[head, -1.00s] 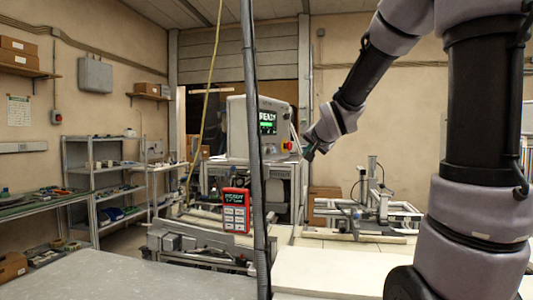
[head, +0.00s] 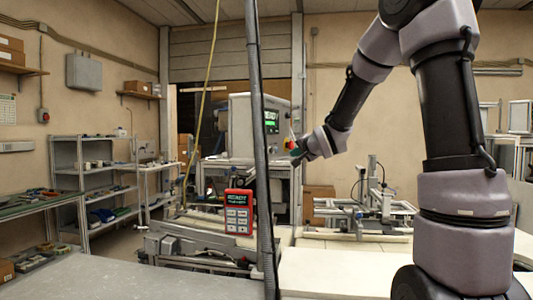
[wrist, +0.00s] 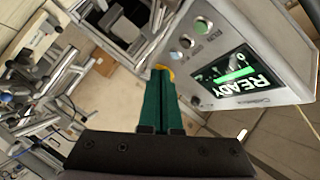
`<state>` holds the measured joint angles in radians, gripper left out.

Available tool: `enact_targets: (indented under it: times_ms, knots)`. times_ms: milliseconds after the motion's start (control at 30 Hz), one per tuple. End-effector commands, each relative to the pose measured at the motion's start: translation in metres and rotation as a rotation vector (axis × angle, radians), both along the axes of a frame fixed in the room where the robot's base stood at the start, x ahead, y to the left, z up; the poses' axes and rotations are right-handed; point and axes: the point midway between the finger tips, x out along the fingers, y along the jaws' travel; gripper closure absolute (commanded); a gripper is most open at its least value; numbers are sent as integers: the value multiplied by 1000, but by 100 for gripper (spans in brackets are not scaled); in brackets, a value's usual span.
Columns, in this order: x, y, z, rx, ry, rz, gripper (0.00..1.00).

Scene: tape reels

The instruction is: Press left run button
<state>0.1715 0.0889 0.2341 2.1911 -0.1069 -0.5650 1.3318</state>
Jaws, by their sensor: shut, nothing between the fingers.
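A grey control cabinet (head: 240,125) with a lit READY screen (head: 271,122) stands beyond the hanging pole. In the wrist view its panel shows the READY screen (wrist: 238,77) and a row of small round buttons, among them a green one (wrist: 201,26) and a pale one (wrist: 186,41). Which one is the left run button I cannot tell. My gripper (head: 297,158) is in front of the panel's right side. In the wrist view its green fingers (wrist: 163,75) are shut and empty, their tips over a yellow part (wrist: 167,70) beside the panel. Contact cannot be made out.
Bench tops span the front. A metal frame rig (head: 373,205) stands to the right, shelving (head: 85,180) to the left.

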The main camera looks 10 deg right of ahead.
Motion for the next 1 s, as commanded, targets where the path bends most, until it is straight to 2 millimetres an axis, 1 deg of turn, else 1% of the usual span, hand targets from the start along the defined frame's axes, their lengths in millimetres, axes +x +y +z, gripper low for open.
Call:
enact_targets:
  times_ms: [300,500,700,1000]
  knots:
    - [25,38,0,1,0,4,100]
    - [39,55,0,0,0,1,100]
    - [45,64,0,1,0,0,100]
    - [45,65,0,0,0,0,100]
